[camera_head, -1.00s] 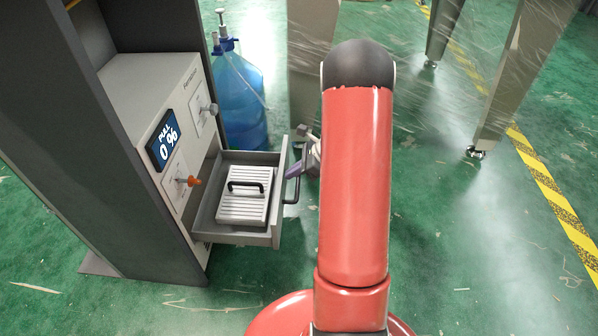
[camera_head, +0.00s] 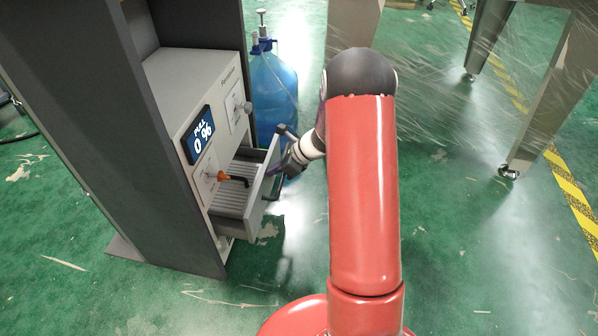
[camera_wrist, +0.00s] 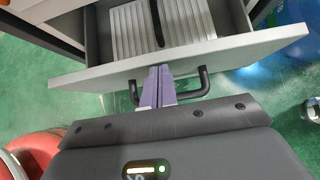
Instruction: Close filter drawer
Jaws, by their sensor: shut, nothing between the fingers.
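The filter drawer (camera_head: 262,190) sticks partly out of the machine in the head view. A ribbed light-grey filter with a dark handle (camera_head: 233,200) lies in it. In the wrist view the drawer front (camera_wrist: 215,55) spans the picture, with its dark bar handle (camera_wrist: 203,86) below and the filter (camera_wrist: 170,28) behind. My gripper (camera_wrist: 158,70) is shut and empty. Its purple fingertips are at the drawer front, between the ends of the handle; they look to be touching the front. In the head view my gripper (camera_head: 278,166) is at the drawer front, partly hidden.
A blue water jug (camera_head: 273,95) stands behind the drawer. Table legs (camera_head: 548,90) stand at the right.

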